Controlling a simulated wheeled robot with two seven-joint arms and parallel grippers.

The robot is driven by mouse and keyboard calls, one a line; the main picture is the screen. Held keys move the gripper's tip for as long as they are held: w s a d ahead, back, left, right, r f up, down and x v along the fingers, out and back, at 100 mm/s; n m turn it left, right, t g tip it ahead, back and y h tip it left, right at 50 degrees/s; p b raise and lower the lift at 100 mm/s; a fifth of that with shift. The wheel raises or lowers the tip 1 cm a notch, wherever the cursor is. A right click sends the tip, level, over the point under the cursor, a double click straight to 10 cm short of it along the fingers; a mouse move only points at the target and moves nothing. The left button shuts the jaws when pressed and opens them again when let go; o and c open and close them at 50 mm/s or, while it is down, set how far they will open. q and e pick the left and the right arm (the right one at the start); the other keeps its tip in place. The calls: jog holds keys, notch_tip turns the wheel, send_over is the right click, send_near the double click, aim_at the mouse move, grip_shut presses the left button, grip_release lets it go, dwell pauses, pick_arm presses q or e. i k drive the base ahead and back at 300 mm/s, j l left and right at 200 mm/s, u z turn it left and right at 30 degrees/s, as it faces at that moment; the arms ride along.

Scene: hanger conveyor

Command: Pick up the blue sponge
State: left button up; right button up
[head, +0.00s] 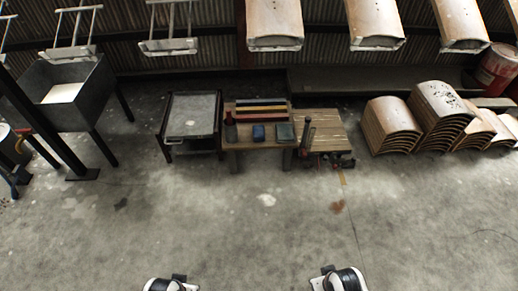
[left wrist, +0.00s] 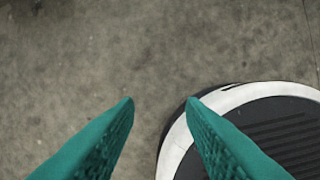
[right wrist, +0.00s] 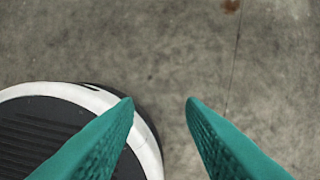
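A small blue block (head: 258,132), which looks like the blue sponge, lies on the low wooden table (head: 240,142) in the head view, far in front of me. A dark green-grey block (head: 285,132) lies just to its right. My left gripper (left wrist: 160,100) is open and empty, its teal fingers apart above bare floor. My right gripper (right wrist: 160,100) is also open and empty above the floor. In the head view only parts of my arms show at the bottom edge, far from the table. Neither wrist view shows the blue block.
Long red, yellow and dark bars (head: 261,107) lie at the table's back, and a dark bottle (head: 230,127) stands at its left. A grey-topped cart (head: 192,115) is left of the table. Stacked curved panels (head: 390,124) stand right. The floor (head: 240,220) before the table is clear.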

aim_at(258, 134)
jog(key=i+l+u, duration=0.5)
jog(key=i+l, duration=0.15)
jog(key=i, duration=0.1)
